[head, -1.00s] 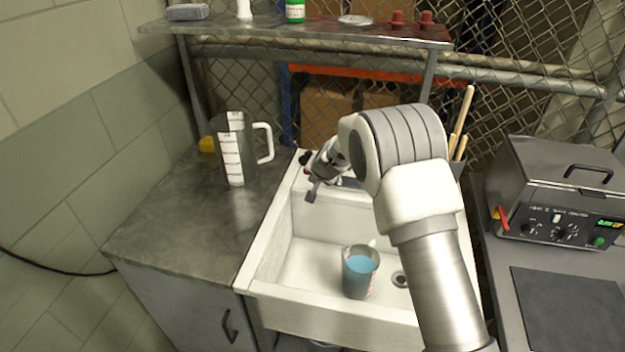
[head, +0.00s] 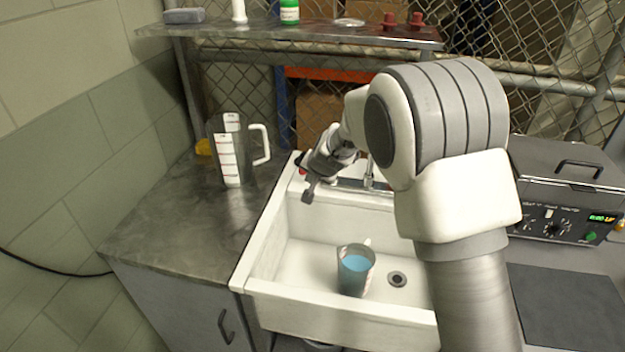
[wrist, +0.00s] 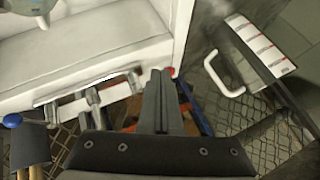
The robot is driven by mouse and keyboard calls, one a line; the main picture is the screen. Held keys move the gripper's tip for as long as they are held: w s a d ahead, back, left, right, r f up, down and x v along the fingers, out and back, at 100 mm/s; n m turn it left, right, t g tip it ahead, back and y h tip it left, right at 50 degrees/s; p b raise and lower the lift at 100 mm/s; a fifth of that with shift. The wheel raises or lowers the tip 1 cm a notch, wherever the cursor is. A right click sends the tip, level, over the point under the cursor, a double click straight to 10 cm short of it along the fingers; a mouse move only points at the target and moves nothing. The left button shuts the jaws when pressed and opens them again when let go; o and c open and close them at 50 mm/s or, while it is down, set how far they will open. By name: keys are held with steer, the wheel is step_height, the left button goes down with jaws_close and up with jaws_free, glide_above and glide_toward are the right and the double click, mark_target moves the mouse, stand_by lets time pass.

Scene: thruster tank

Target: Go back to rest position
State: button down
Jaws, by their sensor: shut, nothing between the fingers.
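My gripper (head: 309,192) is shut and empty in the head view, above the back left corner of the sink. In the wrist view its dark fingers (wrist: 160,100) are together with nothing between them. My arm crosses the right side of the head view and hides part of the sink's right side. A small jug with blue liquid (head: 355,271) stands upright in the white sink (head: 300,297), left of the drain. A larger clear jug with a white handle (head: 230,152) stands on the counter left of the sink.
The metal counter (head: 165,225) is mostly clear. A shelf (head: 290,31) with several small items spans the back. A tap (head: 369,175) rises behind the sink. A grey machine with a lidded top and digital display (head: 565,200) stands at right. A chain-link fence closes the back.

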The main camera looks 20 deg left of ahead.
steer(key=s+d+r+n, duration=0.1)
steer(key=s+d+r, duration=0.6)
steer(key=d+r, duration=0.15)
steer(key=s+d+r, duration=0.6)
steer(key=d+r, duration=0.2)
steer(key=d, duration=0.2)
steer(key=s+d+h, duration=0.2)
steer(key=s+d, duration=0.5)
steer(key=s, duration=0.4)
steer(key=s+d+n+g+h, duration=0.1)
steer(key=s+d+h, duration=0.1)
steer(key=s+d, duration=0.6)
steer(key=s, duration=0.2)
steer(key=shift+s+r, duration=0.2)
steer(key=shift+s, duration=0.2)
